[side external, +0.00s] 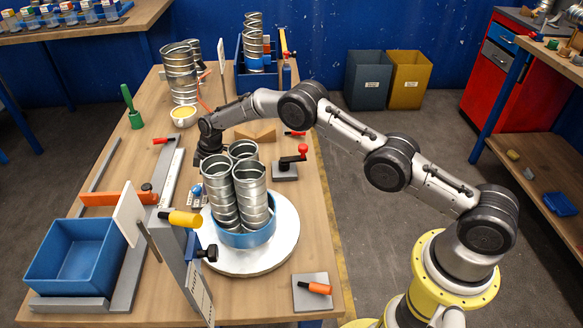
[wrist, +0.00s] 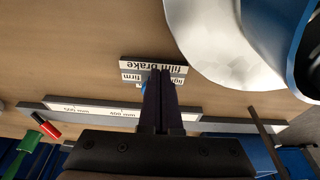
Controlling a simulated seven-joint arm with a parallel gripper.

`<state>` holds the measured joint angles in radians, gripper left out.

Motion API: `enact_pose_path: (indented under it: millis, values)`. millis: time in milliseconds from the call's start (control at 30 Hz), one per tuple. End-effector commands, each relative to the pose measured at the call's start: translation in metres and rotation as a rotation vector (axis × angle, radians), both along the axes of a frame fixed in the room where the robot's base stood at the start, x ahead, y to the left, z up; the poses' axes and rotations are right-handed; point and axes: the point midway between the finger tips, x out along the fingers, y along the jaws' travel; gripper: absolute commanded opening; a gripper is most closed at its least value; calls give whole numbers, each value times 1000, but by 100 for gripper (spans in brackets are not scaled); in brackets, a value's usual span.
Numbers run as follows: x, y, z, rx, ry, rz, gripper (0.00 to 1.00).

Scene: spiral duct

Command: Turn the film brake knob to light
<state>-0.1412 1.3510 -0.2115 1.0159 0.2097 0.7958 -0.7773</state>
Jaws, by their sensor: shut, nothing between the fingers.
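The film brake label plate (wrist: 150,66) lies on the bench in the wrist view, its print upside down, with "firm" and part of "light" readable. A small bit of the blue knob (wrist: 145,87) shows beside my fingers; its pointer direction is hidden. My gripper (wrist: 161,72) is shut and empty, its fingers covering most of the knob. I cannot tell whether they touch it. In the side view, a small blue knob (side external: 196,190) shows left of the duct pieces, and my gripper (side external: 207,155) is just above and behind it, its fingertips partly hidden.
Several spiral duct pieces (side external: 222,195) stand in a blue ring on a white turntable (side external: 285,245), close to my gripper. A long rail with a scale (wrist: 85,108) lies on the other side. A blue bin (side external: 50,285) is at the front left.

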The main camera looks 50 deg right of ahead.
Motion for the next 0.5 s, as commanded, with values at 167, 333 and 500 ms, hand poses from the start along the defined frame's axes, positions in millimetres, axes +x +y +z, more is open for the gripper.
enact_pose_path:
  millis: [167,333,500]
  values:
    - [2,1,0,0,0,0,0]
    - [3,2,0,1,-1,1,0]
    - [5,3,0,0,0,1,0]
